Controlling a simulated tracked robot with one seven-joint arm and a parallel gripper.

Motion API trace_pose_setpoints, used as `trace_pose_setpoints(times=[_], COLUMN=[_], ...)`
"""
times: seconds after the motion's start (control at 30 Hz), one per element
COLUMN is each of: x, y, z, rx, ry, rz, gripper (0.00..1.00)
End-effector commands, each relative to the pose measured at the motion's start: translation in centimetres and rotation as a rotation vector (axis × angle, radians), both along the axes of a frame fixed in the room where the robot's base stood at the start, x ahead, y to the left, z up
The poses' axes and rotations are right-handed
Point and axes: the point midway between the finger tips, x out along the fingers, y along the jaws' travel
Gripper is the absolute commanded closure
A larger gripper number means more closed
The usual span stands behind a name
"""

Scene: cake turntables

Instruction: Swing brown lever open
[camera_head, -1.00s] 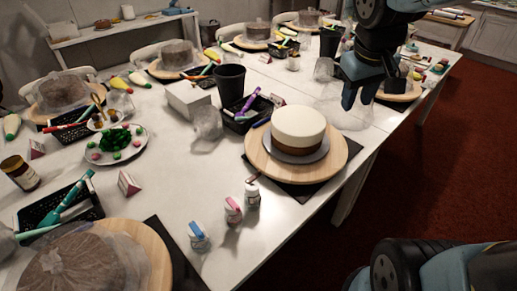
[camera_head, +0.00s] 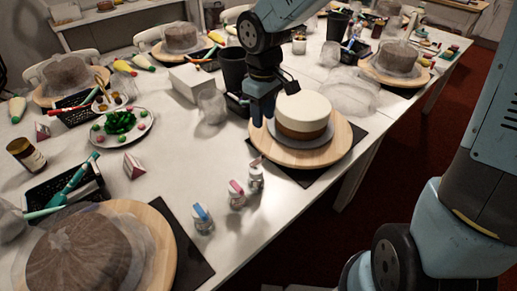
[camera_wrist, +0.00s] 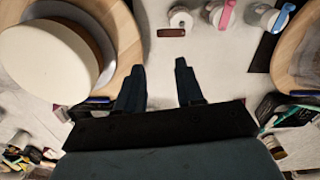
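The brown lever (camera_wrist: 171,32) is a small flat bar near the top of the wrist view, beside the wooden turntable (camera_wrist: 128,45). In the head view the lever (camera_head: 256,161) shows small at the turntable's front left edge, partly crowded by a small bottle. A white-and-brown cake (camera_head: 303,112) stands on this turntable (camera_head: 335,150). My gripper (camera_head: 264,112) hangs to the left of the cake, pointing down. In the wrist view my gripper (camera_wrist: 158,80) is open with nothing between its fingers; the lever lies ahead of the fingertips, apart from them.
Three small bottles, one with a white cap (camera_head: 256,178), one pink (camera_head: 237,194) and one blue (camera_head: 202,219), stand near the lever. A black cup (camera_head: 233,68) and black tray (camera_head: 237,105) are behind my gripper. Another turntable (camera_head: 160,250) is at the front left.

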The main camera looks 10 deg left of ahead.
Motion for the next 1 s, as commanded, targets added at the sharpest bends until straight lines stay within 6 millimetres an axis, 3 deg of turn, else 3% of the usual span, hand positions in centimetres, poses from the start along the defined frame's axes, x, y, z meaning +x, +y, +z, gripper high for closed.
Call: trace_pose_setpoints(times=[0.7, 1.0], x=[0.0, 0.1], y=[-0.1, -0.1], z=[-10.9, -13.1], rx=[-0.001, -0.001], ry=[0.004, 0.0], rz=[0.002, 0.001], gripper=[0.63, 0.63])
